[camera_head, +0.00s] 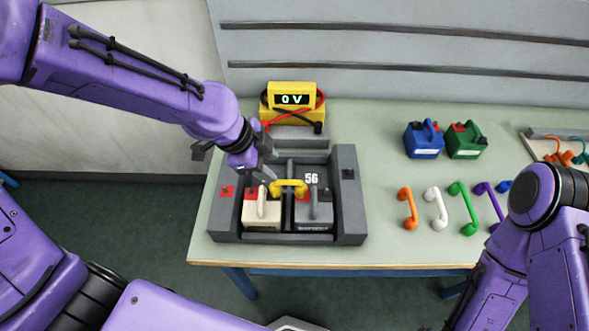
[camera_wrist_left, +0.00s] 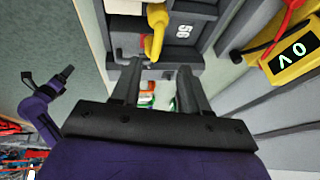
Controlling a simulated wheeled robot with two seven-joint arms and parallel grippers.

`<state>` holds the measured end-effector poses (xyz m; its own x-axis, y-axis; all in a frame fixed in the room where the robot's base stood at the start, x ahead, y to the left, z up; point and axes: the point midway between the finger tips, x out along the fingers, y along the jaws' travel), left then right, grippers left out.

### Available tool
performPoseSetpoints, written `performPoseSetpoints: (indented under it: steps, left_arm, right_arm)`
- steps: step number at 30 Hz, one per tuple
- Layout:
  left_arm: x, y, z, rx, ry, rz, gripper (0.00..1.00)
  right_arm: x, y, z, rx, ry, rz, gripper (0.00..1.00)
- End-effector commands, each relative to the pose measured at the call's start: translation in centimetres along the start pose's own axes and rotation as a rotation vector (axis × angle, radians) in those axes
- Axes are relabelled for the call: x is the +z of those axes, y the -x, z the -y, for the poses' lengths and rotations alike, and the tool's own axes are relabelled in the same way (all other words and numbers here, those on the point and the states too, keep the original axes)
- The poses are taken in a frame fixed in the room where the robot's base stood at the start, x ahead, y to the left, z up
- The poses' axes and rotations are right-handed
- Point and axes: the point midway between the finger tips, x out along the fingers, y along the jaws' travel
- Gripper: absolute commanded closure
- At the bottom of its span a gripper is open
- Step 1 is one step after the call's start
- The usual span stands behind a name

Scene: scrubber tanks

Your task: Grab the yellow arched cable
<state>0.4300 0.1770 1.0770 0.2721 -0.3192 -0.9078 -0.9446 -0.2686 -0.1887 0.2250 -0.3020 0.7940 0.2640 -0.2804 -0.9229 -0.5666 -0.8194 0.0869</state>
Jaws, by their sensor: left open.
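The yellow arched cable (camera_head: 290,186) bridges the tops of a cream battery (camera_head: 262,212) and a grey battery (camera_head: 313,220) in a dark grey tray (camera_head: 352,215). It also shows at the top of the left wrist view (camera_wrist_left: 156,35). My left gripper (camera_head: 264,168) is open and empty, just behind and left of the cable. In the left wrist view its two fingers (camera_wrist_left: 159,75) point toward the cable, with a gap between. My right arm (camera_head: 545,215) is at the right; its gripper cannot be made out.
A yellow meter (camera_head: 292,98) reading 0 V, with red and black leads, stands behind the tray. Blue (camera_head: 423,140) and green (camera_head: 466,141) batteries stand right of it. Orange (camera_head: 407,208), white (camera_head: 435,206), green (camera_head: 463,207) and purple cables lie in front. Table is clear between tray and cables.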

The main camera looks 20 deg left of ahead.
Motion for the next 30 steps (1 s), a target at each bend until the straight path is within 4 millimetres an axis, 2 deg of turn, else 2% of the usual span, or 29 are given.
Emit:
performPoseSetpoints:
  steps: [4, 6, 11, 18, 22, 27, 28, 30]
  left_arm:
    - [0.3, -3.3, -0.3, 0.005, -0.002, 0.003, 0.56]
    - [0.0, -4.0, -0.1, 0.007, -0.003, 0.002, 0.56]
    - [-0.1, -5.7, -0.1, 0.006, -0.002, 0.001, 0.56]
    - [0.1, -9.4, 0.0, 0.006, 0.0, 0.001, 0.56]
    - [0.2, -10.4, 0.1, 0.002, 0.001, 0.001, 0.56]
    - [0.2, -10.4, 0.1, 0.0, 0.001, 0.0, 0.56]
    - [0.2, -10.4, 0.1, 0.001, 0.001, 0.0, 0.59]
    - [0.2, -10.4, 0.1, 0.001, 0.001, 0.0, 0.82]
  right_arm:
    - [0.9, -2.1, 0.1, 0.001, 0.0, 0.002, 0.17]
    - [0.7, -1.4, 0.1, 0.001, 0.001, 0.003, 0.17]
    - [0.5, -1.1, 0.1, 0.001, 0.0, 0.002, 0.17]
    - [0.2, -0.3, 0.0, 0.001, 0.0, 0.001, 0.17]
    - [0.1, -0.2, 0.0, 0.001, 0.0, 0.001, 0.17]
    - [0.2, -0.3, 0.0, 0.001, 0.0, 0.001, 0.17]
    - [0.2, -0.3, 0.0, 0.001, 0.0, 0.001, 0.17]
    - [0.2, -0.3, 0.0, 0.001, 0.0, 0.001, 0.17]
